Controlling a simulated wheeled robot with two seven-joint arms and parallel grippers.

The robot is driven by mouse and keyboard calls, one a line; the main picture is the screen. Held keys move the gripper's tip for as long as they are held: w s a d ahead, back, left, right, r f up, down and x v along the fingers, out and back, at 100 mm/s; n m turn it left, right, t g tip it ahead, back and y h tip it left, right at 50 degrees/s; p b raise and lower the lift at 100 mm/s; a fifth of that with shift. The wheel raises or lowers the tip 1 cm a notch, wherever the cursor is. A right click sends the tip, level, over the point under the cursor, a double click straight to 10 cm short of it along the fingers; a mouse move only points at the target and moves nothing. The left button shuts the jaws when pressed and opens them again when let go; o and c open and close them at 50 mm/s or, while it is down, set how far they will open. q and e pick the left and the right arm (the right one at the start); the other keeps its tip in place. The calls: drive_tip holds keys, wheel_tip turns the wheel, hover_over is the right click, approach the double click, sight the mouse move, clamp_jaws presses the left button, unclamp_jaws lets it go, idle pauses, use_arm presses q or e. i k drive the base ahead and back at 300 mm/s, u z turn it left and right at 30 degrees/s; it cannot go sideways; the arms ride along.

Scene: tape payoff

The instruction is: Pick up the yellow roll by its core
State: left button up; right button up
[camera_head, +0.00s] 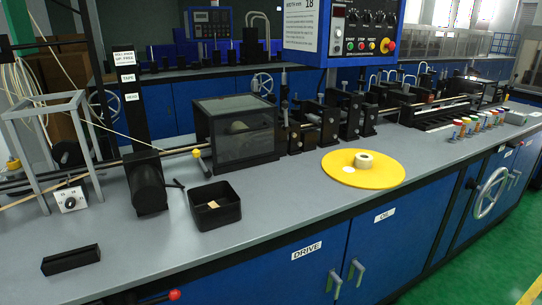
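The yellow roll (375,178) lies flat on the grey bench top, near its front edge, right of the middle of the view. It is a wide, thin yellow disc. A short cream-coloured core (364,160) stands up from it, with a darker opening on top. A small whitish patch (349,169) shows on the disc to the left of the core. Nothing touches the roll from above. Neither of my grippers is in the view.
A black open bin (215,207) with a small tan piece inside stands left of the roll. A dark clear-sided box (236,135) and black machine fixtures (325,122) stand behind. A control panel (345,30) hangs above. The grey bench top (290,205) is clear left of the roll.

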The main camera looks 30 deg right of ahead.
sight(359, 168)
drive_tip(key=z, duration=1.45)
drive_tip(key=k, duration=0.15)
drive_tip(key=z, duration=1.3)
drive_tip(key=i, duration=2.7)
drive_tip(key=u, duration=2.7)
